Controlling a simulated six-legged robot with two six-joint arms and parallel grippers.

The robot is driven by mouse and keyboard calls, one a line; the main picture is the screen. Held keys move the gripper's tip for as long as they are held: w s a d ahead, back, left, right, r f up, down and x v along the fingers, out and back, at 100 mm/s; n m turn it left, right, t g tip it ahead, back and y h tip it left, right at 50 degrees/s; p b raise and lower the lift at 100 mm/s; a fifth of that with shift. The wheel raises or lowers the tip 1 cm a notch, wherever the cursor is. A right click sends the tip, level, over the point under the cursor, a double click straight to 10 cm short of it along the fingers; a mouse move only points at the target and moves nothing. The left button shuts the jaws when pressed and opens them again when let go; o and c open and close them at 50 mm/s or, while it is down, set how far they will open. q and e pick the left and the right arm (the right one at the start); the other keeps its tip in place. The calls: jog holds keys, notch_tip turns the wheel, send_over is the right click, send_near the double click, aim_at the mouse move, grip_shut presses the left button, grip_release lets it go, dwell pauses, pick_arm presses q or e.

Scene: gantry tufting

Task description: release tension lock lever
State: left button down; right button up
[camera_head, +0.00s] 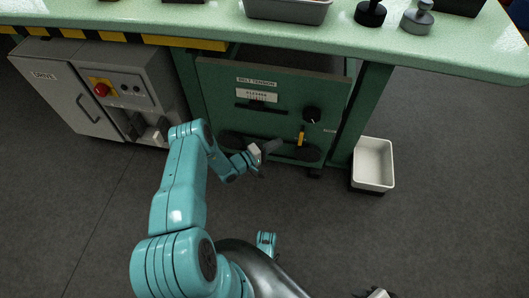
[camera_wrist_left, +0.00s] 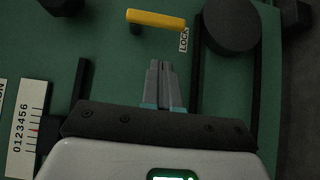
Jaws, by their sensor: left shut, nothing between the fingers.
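The yellow lock lever (camera_head: 301,135) is on the green belt tension panel (camera_head: 222,95), below a round black knob (camera_head: 312,115). In the left wrist view the lever (camera_wrist_left: 157,18) lies crosswise near the top, beside a LOCK label (camera_wrist_left: 184,40). My left gripper (camera_head: 276,145) is in front of the lower panel, left of and a little below the lever. Its fingers (camera_wrist_left: 166,66) are shut with nothing between them, pointing toward the lever with a gap.
A paper scale (camera_head: 257,95) and a slot are higher on the panel. A grey drive cabinet (camera_head: 60,90) with a red button stands left. A white bin (camera_head: 373,165) stands right. The green tabletop (camera_head: 200,18) overhangs the panel.

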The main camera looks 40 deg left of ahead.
pick_arm(q)
jog(key=shift+w+d+b, duration=0.5)
jog(key=shift+w+d, duration=1.35)
jog(key=shift+d, duration=0.05)
pick_arm(e)
jog(key=shift+w+d+f, duration=0.1)
jog(key=shift+w+f, duration=0.3)
jog(key=shift+f, duration=0.4)
pick_arm(q)
jog(key=shift+s, duration=0.1)
pick_arm(e)
jog(key=shift+w+r, duration=0.1)
jog(key=shift+r, duration=0.05)
pick_arm(q)
jog(key=shift+d+f, duration=0.1)
jog(key=shift+d, duration=0.05)
pick_arm(e)
jog(key=shift+w+r, duration=0.1)
jog(key=shift+w, duration=0.2)
